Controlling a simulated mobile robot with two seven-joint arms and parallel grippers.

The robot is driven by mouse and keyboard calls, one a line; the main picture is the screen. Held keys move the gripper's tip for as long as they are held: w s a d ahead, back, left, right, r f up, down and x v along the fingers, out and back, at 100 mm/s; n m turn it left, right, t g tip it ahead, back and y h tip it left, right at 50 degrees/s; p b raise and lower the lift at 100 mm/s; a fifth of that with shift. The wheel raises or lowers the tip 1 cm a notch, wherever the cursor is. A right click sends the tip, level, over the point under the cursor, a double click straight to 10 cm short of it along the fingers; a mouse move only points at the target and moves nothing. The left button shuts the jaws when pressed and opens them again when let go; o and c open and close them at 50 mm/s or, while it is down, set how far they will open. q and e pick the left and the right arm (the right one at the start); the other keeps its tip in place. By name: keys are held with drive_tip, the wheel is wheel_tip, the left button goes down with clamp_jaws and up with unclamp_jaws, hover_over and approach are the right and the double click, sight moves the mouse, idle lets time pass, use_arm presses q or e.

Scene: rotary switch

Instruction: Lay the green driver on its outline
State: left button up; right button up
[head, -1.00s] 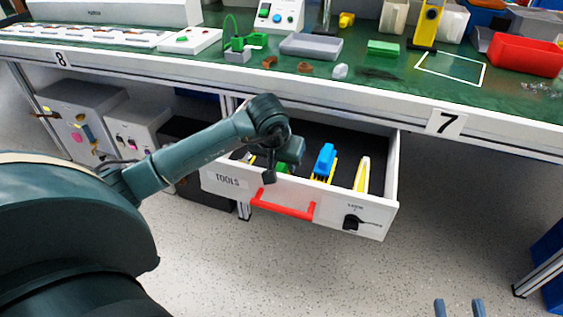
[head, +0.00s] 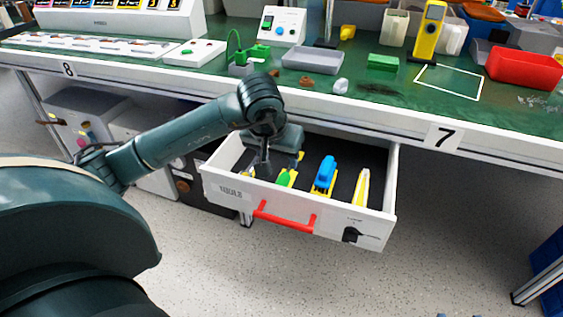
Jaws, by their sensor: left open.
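The green driver (head: 284,179) lies in the open drawer (head: 229,193), towards its left side. Yellow (head: 293,179) shows beside it on the dark drawer floor; I cannot tell whether this is its outline. My left gripper (head: 280,165) is open and points down over the drawer, above and around the far part of the driver, hiding some of it. I see no contact between them.
A blue tool (head: 326,172) on yellow and a yellow-white shape (head: 362,188) lie to the right in the drawer.

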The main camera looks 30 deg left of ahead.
use_arm(q)
drive_tip(key=shift+v, duration=1.6)
use_arm(e)
drive_tip(key=shift+d+g, duration=0.15)
drive_tip(key=shift+g, duration=0.25)
